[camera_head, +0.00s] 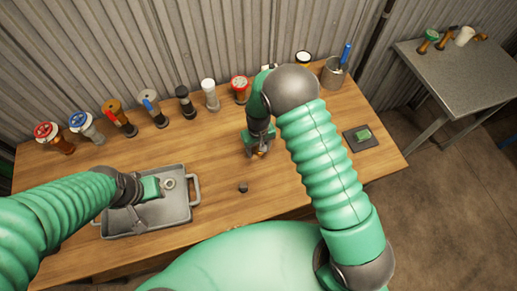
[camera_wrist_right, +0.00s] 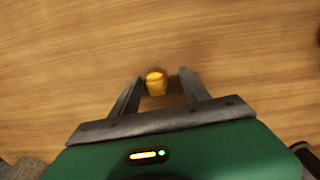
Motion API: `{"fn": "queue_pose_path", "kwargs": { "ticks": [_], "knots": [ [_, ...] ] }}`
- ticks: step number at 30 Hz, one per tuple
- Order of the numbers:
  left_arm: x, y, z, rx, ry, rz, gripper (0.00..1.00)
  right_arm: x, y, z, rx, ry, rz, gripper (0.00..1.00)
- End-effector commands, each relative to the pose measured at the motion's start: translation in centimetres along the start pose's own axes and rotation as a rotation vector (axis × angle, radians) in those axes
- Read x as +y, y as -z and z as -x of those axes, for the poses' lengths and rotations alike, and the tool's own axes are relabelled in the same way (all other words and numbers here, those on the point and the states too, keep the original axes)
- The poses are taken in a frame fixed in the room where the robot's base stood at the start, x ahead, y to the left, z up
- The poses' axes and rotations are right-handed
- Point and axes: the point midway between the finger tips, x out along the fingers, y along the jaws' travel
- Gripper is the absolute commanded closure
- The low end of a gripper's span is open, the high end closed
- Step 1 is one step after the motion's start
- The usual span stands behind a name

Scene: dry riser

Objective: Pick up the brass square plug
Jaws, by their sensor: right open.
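The brass square plug (camera_wrist_right: 156,82) stands out as a small golden block on the wood in the right wrist view. It lies between the fingertips of my right gripper (camera_wrist_right: 153,88), with a gap to each finger. In the head view the plug (camera_head: 262,152) is a small brass spot, partly hidden under my right gripper (camera_head: 257,147). The right gripper is open, points down and holds nothing. My left gripper (camera_head: 158,188) hangs over the grey tray at the left; its fingers are too unclear to tell whether they are open.
The grey tray (camera_head: 190,216) holds a metal ring (camera_head: 169,184). A small dark piece (camera_head: 243,188) lies on the wooden table (camera_head: 215,165). Several valves and fittings line the back edge. A grey cup (camera_head: 333,74) and a dark pad (camera_head: 361,138) are to the right.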

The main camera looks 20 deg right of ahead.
Motion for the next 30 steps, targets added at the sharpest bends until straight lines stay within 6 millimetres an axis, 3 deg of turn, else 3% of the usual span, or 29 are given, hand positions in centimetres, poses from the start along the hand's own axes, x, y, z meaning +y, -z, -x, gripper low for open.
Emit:
{"fn": "queue_pose_path", "kwargs": {
  "ticks": [3, 15, 25, 30],
  "knots": [
    [0.0, 0.0, 0.0, 0.0, 0.0, 0.0, 0.6, 0.2, 0.0, 0.0, 0.001, 0.001, -0.002, 0.49],
    [0.0, 0.0, 0.0, 0.0, 0.0, 0.0, 0.6, 0.2, 0.0, 0.0, 0.0, 0.001, -0.001, 1.0],
    [0.0, 0.0, -0.1, 0.0, 0.0, 0.0, 0.6, 0.2, 0.0, 0.1, 0.0, 0.001, -0.001, 1.0],
    [0.0, -0.1, -0.3, 0.0, 0.0, 0.0, 0.6, 0.1, 0.1, 2.8, 0.005, 0.001, 0.001, 1.0]
  ]
}}
